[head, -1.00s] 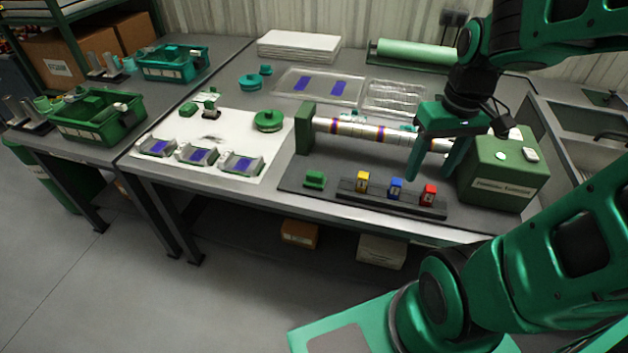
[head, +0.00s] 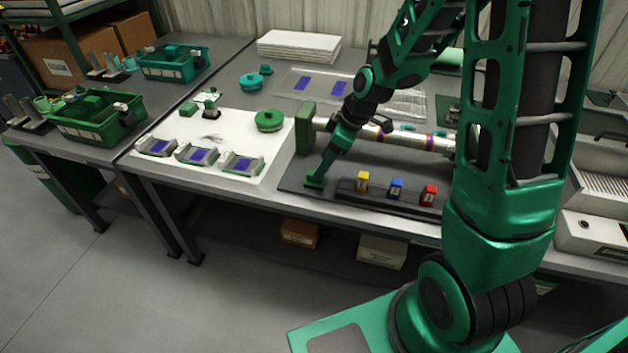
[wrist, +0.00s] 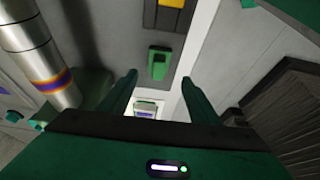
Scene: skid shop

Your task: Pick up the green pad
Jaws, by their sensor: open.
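The green pad (head: 314,183), a small green block, sits on the dark mat left of the coloured blocks. In the head view my gripper (head: 325,170) is right over it and covers most of it. In the wrist view the green pad (wrist: 158,62) shows just beyond the two fingertips, lined up between them. My gripper (wrist: 159,76) is open, with nothing between its fingers. I cannot tell the exact height of the fingertips above the mat.
A black rail with yellow (head: 362,181), blue (head: 396,188) and red (head: 429,194) blocks lies right of the pad. A banded metal roller (head: 400,138) runs behind. A white sheet (head: 225,133) with grey cradles lies to the left.

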